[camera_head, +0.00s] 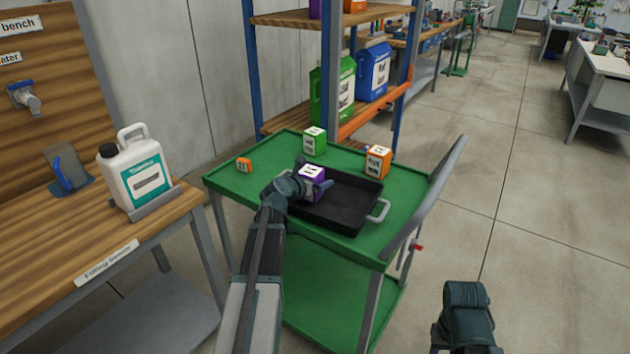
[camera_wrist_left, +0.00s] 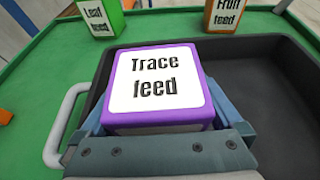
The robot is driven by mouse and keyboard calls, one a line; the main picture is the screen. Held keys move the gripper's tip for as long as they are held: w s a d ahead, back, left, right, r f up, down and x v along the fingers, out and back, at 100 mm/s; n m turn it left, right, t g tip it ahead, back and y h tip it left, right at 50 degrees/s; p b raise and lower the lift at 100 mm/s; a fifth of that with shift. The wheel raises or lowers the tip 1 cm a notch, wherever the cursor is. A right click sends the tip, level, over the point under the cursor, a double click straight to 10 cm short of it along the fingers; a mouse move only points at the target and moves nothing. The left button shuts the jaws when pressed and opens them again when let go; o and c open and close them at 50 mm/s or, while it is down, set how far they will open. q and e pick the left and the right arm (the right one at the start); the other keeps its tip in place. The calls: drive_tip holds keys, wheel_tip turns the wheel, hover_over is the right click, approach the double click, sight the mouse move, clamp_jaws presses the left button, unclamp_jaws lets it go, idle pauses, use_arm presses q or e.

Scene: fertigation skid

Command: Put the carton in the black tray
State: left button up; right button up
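The carton, a purple box with a white "Trace feed" label (camera_wrist_left: 155,78), is between the two fingers of my left gripper (camera_wrist_left: 160,115), which is shut on it. In the head view, the purple carton (camera_head: 311,187) and my left gripper (camera_head: 309,178) are over the left part of the black tray (camera_head: 345,217). I cannot tell whether the carton's underside touches the tray floor. The tray lies on the green cart top and has grey handles. Part of my right arm shows at the lower right of the head view, but no gripper fingers are visible there.
On the green cart (camera_head: 232,176) stand a green "Leaf feed" carton (camera_head: 314,141), an orange "Fruit feed" carton (camera_head: 377,161) and a small orange box (camera_head: 244,165). A shelf rack (camera_head: 290,118) is behind. A bench with a white jug (camera_head: 137,172) is at left.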

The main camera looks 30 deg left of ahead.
use_arm(q)
drive_tip(key=shift+r, duration=0.1)
drive_tip(key=shift+s+r+p, duration=0.15)
drive_tip(key=shift+r+p, duration=0.05)
drive_tip(key=shift+p, duration=0.15)
drive_tip(key=p+v, duration=0.4)
drive_tip(key=v, duration=0.7)
drive_tip(key=shift+s+r, duration=0.1)
drive_tip(key=shift+s, duration=0.2)
